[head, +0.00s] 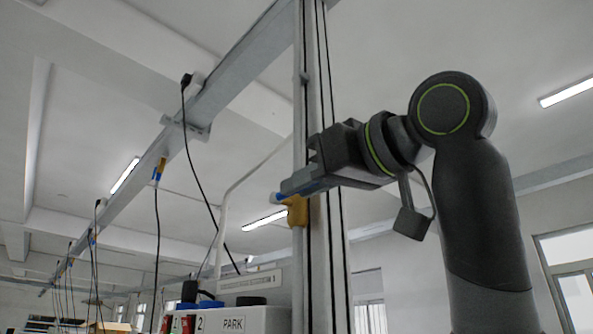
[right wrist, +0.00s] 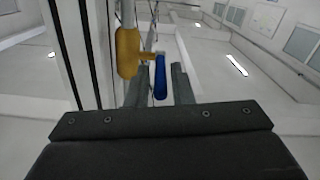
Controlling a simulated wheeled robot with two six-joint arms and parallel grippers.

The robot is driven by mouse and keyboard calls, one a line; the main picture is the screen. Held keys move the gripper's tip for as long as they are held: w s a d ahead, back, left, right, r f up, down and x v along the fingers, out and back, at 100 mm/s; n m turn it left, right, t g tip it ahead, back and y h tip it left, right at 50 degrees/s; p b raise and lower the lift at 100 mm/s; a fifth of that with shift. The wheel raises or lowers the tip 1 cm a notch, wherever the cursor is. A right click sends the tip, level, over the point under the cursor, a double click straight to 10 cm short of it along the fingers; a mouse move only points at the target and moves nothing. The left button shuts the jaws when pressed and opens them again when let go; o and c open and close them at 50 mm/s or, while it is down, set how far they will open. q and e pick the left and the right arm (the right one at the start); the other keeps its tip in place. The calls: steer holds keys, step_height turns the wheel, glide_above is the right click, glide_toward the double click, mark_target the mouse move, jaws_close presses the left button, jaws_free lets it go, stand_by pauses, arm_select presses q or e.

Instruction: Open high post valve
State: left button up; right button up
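The valve has a yellow body (head: 297,210) on the tall post (head: 327,240), and its blue handle (head: 280,196) shows only as a small piece beside my right gripper (head: 290,187). In the right wrist view the yellow body (right wrist: 128,52) is at upper left, with the blue handle (right wrist: 160,77) pointing down from its stem. The two grey fingers of my right gripper (right wrist: 159,82) stand on either side of the handle, with a narrow gap visible on each side. The gripper is open around the handle. My left gripper is in neither view.
Dark cables (head: 194,165) hang from the sloping overhead beam (head: 215,103). My right arm fills the right side of the head view. The space left of the valve looks open.

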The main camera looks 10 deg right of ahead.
steer(key=shift+p+x, duration=0.3)
steer(key=shift+x, duration=0.8)
steer(key=shift+s, duration=0.1)
jaws_close()
